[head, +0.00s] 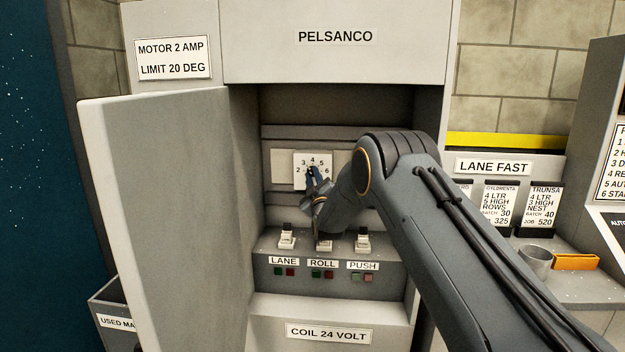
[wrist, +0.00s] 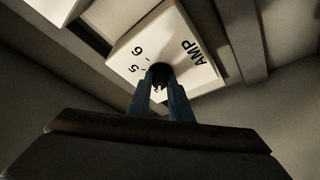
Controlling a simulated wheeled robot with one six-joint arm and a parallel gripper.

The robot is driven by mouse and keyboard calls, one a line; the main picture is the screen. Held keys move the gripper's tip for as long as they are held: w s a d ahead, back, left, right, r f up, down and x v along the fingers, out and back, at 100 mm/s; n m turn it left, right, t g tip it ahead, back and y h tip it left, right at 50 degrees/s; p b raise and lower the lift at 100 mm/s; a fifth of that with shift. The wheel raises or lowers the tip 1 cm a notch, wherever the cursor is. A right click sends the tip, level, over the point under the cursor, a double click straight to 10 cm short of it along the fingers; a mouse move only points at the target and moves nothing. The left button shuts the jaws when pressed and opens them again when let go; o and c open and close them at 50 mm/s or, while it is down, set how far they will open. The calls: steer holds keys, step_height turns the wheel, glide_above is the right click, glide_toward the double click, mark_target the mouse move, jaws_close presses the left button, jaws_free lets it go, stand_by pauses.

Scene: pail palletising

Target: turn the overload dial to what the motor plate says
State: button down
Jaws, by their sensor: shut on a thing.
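The motor plate (head: 172,58) is a white label at the top left of the cabinet; it reads MOTOR 2 AMP, LIMIT 20 DEG. The overload dial's white face (head: 302,160) is inside the open cabinet, with numbers from 2 to 6 around it.
Below the dial, a ledge carries three switches labelled LANE (head: 286,238), ROLL (head: 323,243) and PUSH (head: 362,240), close under my gripper. The cabinet door (head: 170,220) stands open at the left. A grey cup (head: 534,262) and an orange object (head: 576,262) rest on the right shelf.

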steer(key=shift+r+n+g+y+b, duration=0.15)
steer(key=shift+n+g+b, duration=0.3)
steer(key=shift+n+b, duration=0.6)
steer(key=shift+f+n+g+y+b, duration=0.1)
steer(key=shift+n+g+y+b, duration=0.3)
steer(key=shift+n, duration=1.15)
steer(key=shift+r+n+g+y+b, duration=0.1)
steer(key=shift+n+g+b, duration=0.45)
steer(key=shift+n+b, duration=0.55)
steer(key=shift+n, duration=0.4)
steer(key=c, duration=1.6)
jaws_free()
steer(key=shift+d, duration=0.1)
steer(key=shift+s, duration=0.1)
steer(key=shift+b+v, duration=0.85)
steer(key=shift+v, duration=3)
